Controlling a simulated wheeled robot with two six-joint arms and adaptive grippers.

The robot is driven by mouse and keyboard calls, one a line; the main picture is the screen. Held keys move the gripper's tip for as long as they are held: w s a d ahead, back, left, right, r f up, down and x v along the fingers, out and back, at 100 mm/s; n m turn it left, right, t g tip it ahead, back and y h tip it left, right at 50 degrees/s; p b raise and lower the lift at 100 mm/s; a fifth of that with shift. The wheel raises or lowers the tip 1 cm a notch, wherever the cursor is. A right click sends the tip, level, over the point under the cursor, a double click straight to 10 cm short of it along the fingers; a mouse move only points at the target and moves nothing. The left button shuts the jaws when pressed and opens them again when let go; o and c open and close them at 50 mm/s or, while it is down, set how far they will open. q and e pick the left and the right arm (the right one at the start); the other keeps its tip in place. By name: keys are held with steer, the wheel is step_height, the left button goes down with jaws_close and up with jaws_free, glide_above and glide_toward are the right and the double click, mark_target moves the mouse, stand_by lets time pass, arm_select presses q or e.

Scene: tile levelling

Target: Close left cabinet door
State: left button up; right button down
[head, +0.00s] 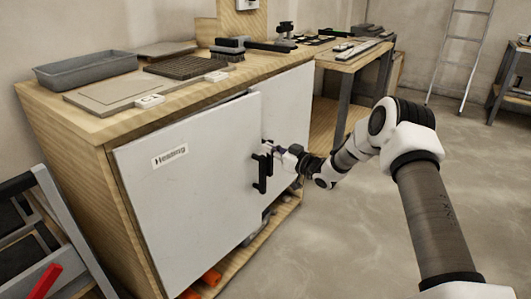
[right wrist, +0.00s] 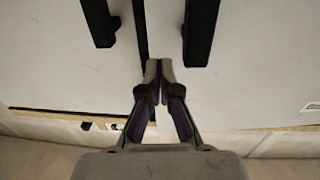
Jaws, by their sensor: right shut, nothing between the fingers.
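My right gripper (head: 277,150) is shut and empty, at the front of the cabinet beside the handles. In the right wrist view its fingertips (right wrist: 159,68) are together, close to the dark seam between the doors; contact cannot be told. My left gripper is not in view.
The white right door (head: 288,105) adjoins; its handle shows in the right wrist view (right wrist: 99,22). A grey tray (head: 85,70) and tools lie on the wooden worktop (head: 105,122). Orange items (head: 211,277) lie below the doors.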

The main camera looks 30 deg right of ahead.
steer(key=shift+x, duration=0.9)
steer(key=shift+w, duration=0.1)
